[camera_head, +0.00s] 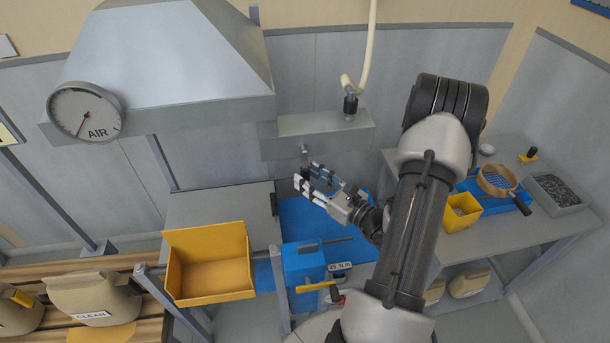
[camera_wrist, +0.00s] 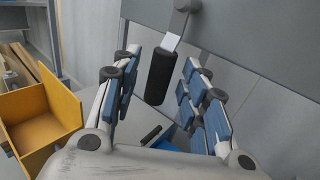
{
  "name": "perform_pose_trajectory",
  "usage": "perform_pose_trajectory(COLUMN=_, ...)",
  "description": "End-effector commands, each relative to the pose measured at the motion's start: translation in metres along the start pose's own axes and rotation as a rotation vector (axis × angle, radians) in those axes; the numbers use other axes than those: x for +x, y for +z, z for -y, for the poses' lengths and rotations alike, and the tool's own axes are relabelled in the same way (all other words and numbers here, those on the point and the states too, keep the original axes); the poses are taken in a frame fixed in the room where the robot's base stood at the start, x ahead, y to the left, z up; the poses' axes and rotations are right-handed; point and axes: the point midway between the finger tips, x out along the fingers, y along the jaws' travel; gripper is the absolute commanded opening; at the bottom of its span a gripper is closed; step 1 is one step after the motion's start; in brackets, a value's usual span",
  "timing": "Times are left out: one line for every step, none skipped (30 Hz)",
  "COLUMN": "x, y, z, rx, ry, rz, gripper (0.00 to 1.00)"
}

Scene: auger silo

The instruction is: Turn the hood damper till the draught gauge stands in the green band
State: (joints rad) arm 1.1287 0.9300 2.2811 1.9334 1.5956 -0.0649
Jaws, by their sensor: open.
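The draught gauge (camera_head: 86,113) is a round white dial marked AIR on the hood (camera_head: 165,60). Its needle points down and slightly left, and the green band is at the top of the dial, so the needle is outside it. The hood damper handle (camera_wrist: 160,75) is a dark cylinder hanging from a grey lever; its lever shows small in the head view (camera_head: 304,152) under the grey box. My gripper (camera_head: 312,178) is open around the handle; in the wrist view the handle lies between the blue-padded fingers (camera_wrist: 156,88), with gaps on both sides.
A grey box (camera_head: 330,135) with a pale hose is above the gripper. The right bench (camera_head: 550,228) holds a sieve (camera_head: 497,181), a yellow box and a grey tray.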

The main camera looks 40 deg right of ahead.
Motion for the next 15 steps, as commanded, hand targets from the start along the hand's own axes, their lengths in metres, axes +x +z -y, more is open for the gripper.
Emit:
perform_pose_trajectory(x=0.008, y=0.000, z=-0.001, rx=-0.001, ry=0.004, rz=0.000, gripper=0.40)
perform_pose_trajectory(x=0.011, y=0.000, z=0.000, rx=-0.001, ry=0.003, rz=0.000, gripper=0.40)
perform_pose_trajectory(x=0.015, y=0.000, z=0.000, rx=-0.002, ry=0.002, rz=0.000, gripper=0.40)
perform_pose_trajectory(x=0.017, y=0.000, z=0.000, rx=-0.002, ry=0.003, rz=0.000, gripper=0.40)
perform_pose_trajectory(x=0.019, y=0.000, z=0.000, rx=-0.002, ry=0.002, rz=0.000, gripper=0.40)
perform_pose_trajectory(x=0.021, y=0.000, z=0.000, rx=-0.001, ry=0.000, rz=0.000, gripper=0.40)
perform_pose_trajectory(x=0.022, y=0.000, z=0.000, rx=-0.001, ry=0.000, rz=0.000, gripper=0.40)
perform_pose_trajectory(x=0.023, y=0.000, z=0.000, rx=-0.001, ry=0.000, rz=0.000, gripper=0.40)
perform_pose_trajectory(x=0.024, y=0.000, z=0.000, rx=0.000, ry=0.000, rz=0.000, gripper=0.40)
perform_pose_trajectory(x=0.024, y=0.000, z=0.000, rx=0.000, ry=0.000, rz=0.000, gripper=0.40)
perform_pose_trajectory(x=0.024, y=0.000, z=0.000, rx=0.000, ry=0.000, rz=0.000, gripper=0.40)
perform_pose_trajectory(x=0.024, y=0.000, z=0.000, rx=0.000, ry=-0.001, rz=0.000, gripper=0.40)
perform_pose_trajectory(x=0.024, y=0.000, z=0.000, rx=0.000, ry=-0.001, rz=0.000, gripper=0.40)
perform_pose_trajectory(x=0.024, y=0.000, z=0.000, rx=0.000, ry=-0.001, rz=0.000, gripper=0.40)
perform_pose_trajectory(x=0.024, y=0.000, z=0.000, rx=0.000, ry=-0.001, rz=0.000, gripper=0.40)
